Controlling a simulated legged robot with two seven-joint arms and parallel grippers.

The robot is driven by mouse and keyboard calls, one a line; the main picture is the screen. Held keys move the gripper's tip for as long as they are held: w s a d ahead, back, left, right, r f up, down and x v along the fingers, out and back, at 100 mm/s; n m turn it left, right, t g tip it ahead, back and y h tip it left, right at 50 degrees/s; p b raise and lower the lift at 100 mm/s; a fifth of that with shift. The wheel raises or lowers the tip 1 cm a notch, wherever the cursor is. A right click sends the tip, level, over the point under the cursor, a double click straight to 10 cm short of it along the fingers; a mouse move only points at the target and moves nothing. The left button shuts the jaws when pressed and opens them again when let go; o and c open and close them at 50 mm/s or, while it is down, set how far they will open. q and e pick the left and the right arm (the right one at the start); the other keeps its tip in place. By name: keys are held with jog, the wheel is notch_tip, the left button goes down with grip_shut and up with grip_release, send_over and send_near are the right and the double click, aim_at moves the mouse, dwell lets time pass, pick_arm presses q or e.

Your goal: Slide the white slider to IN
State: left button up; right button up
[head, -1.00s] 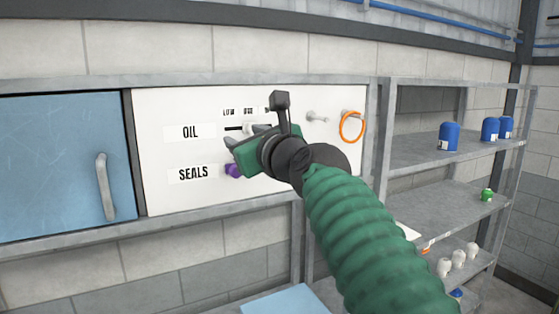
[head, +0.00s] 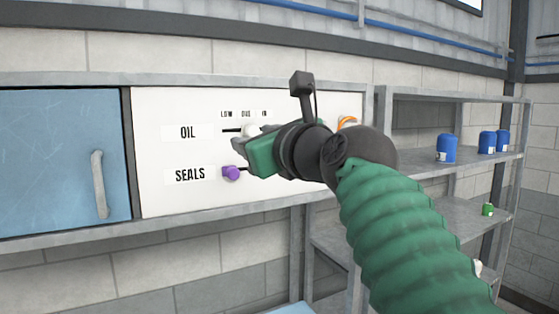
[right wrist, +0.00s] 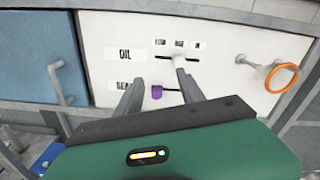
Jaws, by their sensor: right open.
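The white slider (right wrist: 178,61) sits in the upper OIL slot of the white panel (right wrist: 225,80), below the middle label, left of the IN label (right wrist: 198,45). In the head view the white slider (head: 253,129) is partly hidden by my right gripper (head: 243,143). My right gripper is open in the right wrist view (right wrist: 160,78). Its right finger overlaps the lower end of the white slider there; I cannot tell whether they touch. Its left finger is well to the left, below the OIL label. My left gripper is not in view.
A purple slider (head: 231,173) sits in the lower SEALS slot, close below the gripper. A peg with an orange ring (right wrist: 282,77) stands out from the panel at right. A blue door (head: 60,160) is at left; shelves (head: 440,160) with blue containers stand at right.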

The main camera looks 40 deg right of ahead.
jog(key=b+v, duration=0.6)
jog(key=v, duration=0.2)
jog(key=shift+s+a, duration=0.2)
jog(key=shift+s, duration=0.05)
jog(key=shift+w, duration=0.1)
dwell(0.4)
